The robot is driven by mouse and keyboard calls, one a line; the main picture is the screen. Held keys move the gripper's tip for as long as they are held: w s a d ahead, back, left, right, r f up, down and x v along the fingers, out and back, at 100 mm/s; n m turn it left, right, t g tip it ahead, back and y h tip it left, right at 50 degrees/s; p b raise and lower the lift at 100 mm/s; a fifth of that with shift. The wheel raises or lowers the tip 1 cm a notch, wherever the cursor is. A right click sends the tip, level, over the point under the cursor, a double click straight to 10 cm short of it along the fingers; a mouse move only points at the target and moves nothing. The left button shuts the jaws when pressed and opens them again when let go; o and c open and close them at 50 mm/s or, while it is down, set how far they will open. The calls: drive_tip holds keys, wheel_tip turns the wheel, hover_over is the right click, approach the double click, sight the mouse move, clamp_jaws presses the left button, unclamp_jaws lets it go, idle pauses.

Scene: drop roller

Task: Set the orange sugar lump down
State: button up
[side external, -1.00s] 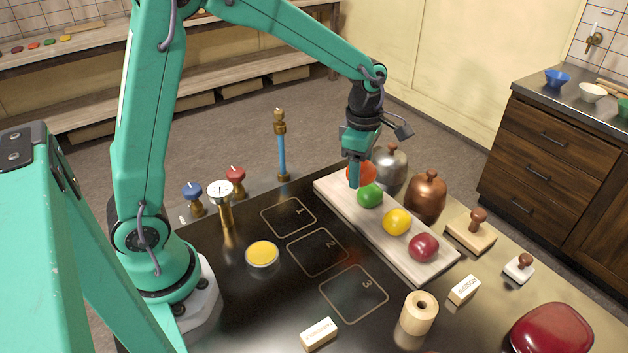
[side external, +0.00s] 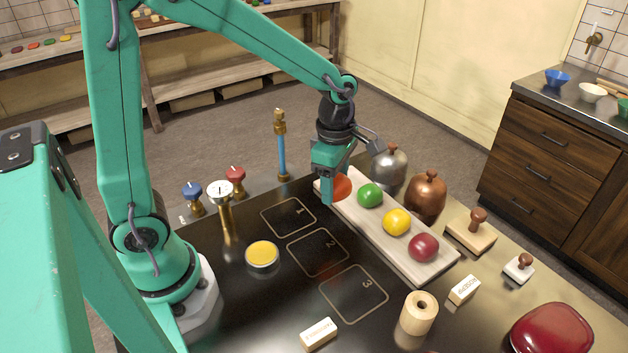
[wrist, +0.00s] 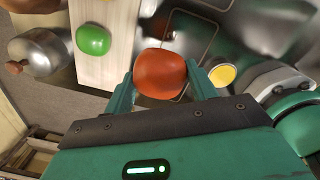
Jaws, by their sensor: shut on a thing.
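In the side view a finger hides part of the lump. Green (side external: 370,195), yellow (side external: 397,221) and dark red (side external: 424,247) lumps rest in a row on the board. Outlined squares marked 1 (side external: 289,217), 2 (side external: 318,252) and 3 (side external: 353,294) are on the dark table and look empty.
A yellow round dish (side external: 262,254) is left of square 2. A blue post (side external: 282,155) with a brass top stands behind square 1. Grey (side external: 390,167) and copper (side external: 427,194) domes stand behind the board. A wooden roller (side external: 418,313) is right of square 3.

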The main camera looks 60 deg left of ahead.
drive_tip(key=s+f, duration=0.1)
drive_tip(key=s, duration=0.8)
drive_tip(key=shift+s+f, duration=0.15)
drive_tip(key=shift+f, duration=0.1)
hover_over(286, 217)
wheel_tip(286, 217, down, 7)
drive_tip(key=shift+s, duration=0.1)
drive_tip(key=shift+f, duration=2)
drive_tip(key=shift+f, duration=0.1)
